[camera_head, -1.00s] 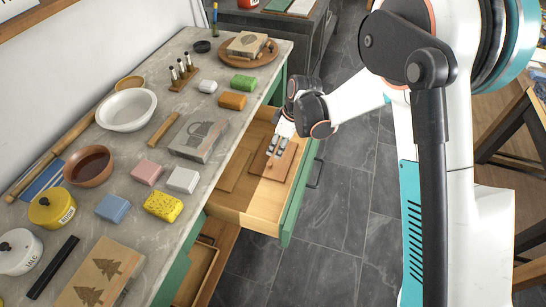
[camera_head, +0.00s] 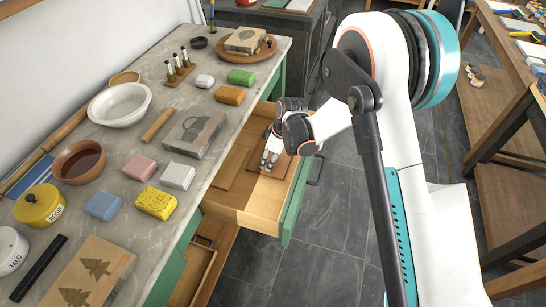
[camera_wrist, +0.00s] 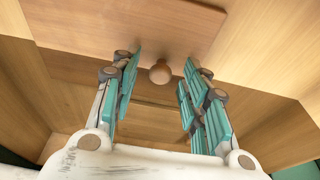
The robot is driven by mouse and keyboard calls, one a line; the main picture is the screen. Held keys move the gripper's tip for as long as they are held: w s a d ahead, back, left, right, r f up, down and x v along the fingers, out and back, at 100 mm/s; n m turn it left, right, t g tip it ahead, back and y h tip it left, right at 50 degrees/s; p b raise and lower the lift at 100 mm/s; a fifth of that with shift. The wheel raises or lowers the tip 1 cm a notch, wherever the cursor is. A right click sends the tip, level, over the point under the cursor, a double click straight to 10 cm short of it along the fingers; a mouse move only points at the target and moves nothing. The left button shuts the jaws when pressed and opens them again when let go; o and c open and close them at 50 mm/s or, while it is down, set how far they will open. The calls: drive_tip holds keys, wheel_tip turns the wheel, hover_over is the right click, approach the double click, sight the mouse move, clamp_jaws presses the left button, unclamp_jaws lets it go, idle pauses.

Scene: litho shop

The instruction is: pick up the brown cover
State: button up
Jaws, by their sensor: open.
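The brown cover (camera_head: 284,165) is a flat wooden board lying in the open drawer, partly hidden by my gripper in the head view. In the wrist view the cover (camera_wrist: 120,28) shows a round wooden knob (camera_wrist: 160,73) on its face. My gripper (camera_head: 268,164) is over the cover inside the drawer. In the wrist view my gripper (camera_wrist: 160,78) is open, its teal finger pads on either side of the knob with gaps on both sides. Nothing is held.
The open drawer (camera_head: 225,212) has wooden walls and a green front (camera_head: 296,200) close around my gripper. Another flat board (camera_head: 226,170) lies at its left. The stone counter (camera_head: 130,140) beside it holds bowls, blocks and sponges.

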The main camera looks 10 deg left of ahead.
drive_tip(key=shift+r, duration=0.1)
clamp_jaws()
